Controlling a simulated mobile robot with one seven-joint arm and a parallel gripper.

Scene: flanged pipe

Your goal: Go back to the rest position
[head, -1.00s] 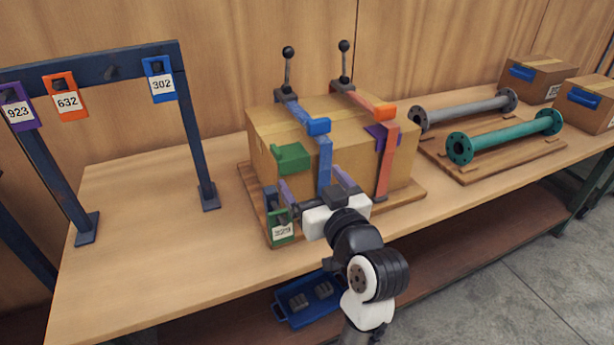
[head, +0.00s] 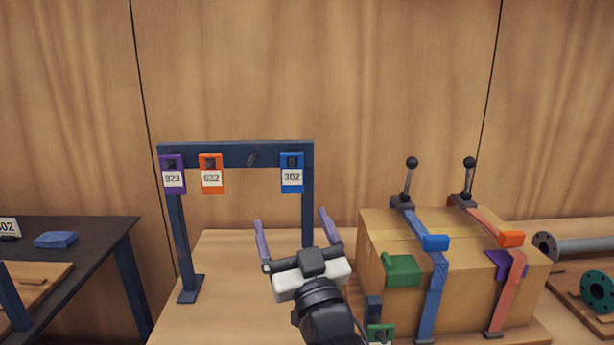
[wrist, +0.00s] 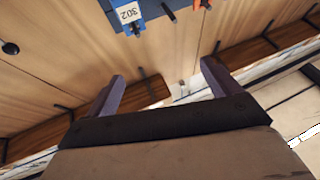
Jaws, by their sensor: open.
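My gripper (head: 296,240) is open and empty. In the head view it is above the table in front of the tag rack, to the left of the strapped box. In the wrist view its two fingers (wrist: 160,92) stand wide apart with nothing between them. The blue tag 302 (wrist: 130,14) shows at the top of the wrist view, beyond the fingers.
A dark blue rack (head: 240,154) holds purple tag 923 (head: 173,174), orange tag 632 (head: 212,174) and tag 302. A strapped cardboard box (head: 400,315) with a green tag (head: 380,333) stands right. A dark table (head: 85,228) is at left.

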